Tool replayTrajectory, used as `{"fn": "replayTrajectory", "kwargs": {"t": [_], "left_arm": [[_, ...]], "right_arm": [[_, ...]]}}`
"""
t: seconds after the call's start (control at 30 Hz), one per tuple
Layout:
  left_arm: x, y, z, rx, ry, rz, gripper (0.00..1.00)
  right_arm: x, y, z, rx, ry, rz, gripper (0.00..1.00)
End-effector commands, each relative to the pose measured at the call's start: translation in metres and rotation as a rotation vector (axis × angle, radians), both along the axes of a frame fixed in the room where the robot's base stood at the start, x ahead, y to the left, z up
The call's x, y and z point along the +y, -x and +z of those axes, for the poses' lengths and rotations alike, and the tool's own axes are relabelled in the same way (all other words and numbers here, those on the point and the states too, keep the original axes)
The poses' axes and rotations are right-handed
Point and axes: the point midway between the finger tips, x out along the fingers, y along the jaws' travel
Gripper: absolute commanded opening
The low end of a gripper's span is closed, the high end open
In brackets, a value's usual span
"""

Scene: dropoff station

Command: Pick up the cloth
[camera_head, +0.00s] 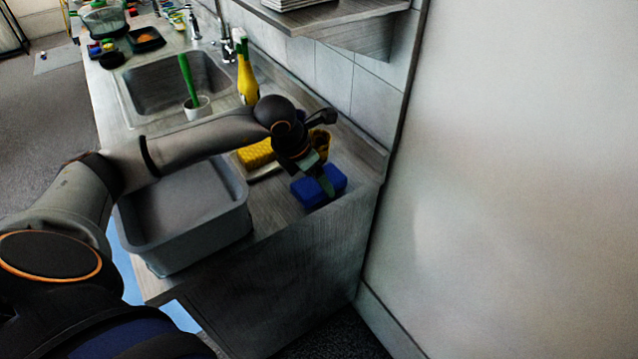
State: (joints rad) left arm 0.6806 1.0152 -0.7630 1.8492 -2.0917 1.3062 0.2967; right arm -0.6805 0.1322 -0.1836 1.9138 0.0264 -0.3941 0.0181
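A blue block-like item (308,193), which may be a folded cloth or a sponge, lies on the counter near its right end. A yellow textured item (256,153), possibly the cloth or a sponge, lies farther back, partly hidden by my arm. My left gripper (326,183) reaches down over the blue item, with a finger in front of it. I cannot tell whether the fingers touch or grip it. My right gripper is out of view.
A grey tub (185,247) stands on the counter under my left arm. Behind are a sink (165,85), a white cup (198,108) with a green-handled brush, and a yellow bottle (247,80). A shelf (325,17) overhangs the counter; a wall closes the right.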

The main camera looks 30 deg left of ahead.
Motion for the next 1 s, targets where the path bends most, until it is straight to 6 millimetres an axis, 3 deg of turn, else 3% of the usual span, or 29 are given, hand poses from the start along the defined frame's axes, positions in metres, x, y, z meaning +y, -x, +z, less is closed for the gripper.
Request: {"fn": "replayTrajectory", "kwargs": {"t": [0.07, 0.53, 0.83, 1.0], "left_arm": [[0.0, 0.0, 0.0, 0.0, 0.0, 0.0, 0.73], [0.0, 0.0, 0.001, -0.001, 0.0, 0.0, 0.21], [0.0, -0.001, 0.003, -0.002, 0.001, 0.0, 0.21], [0.0, -0.001, 0.016, -0.005, 0.0, 0.0, 0.21]], "right_arm": [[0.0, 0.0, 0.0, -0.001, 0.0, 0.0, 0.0], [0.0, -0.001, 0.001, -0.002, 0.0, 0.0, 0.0], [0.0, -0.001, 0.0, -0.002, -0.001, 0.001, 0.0], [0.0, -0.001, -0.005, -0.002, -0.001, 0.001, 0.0]]}}
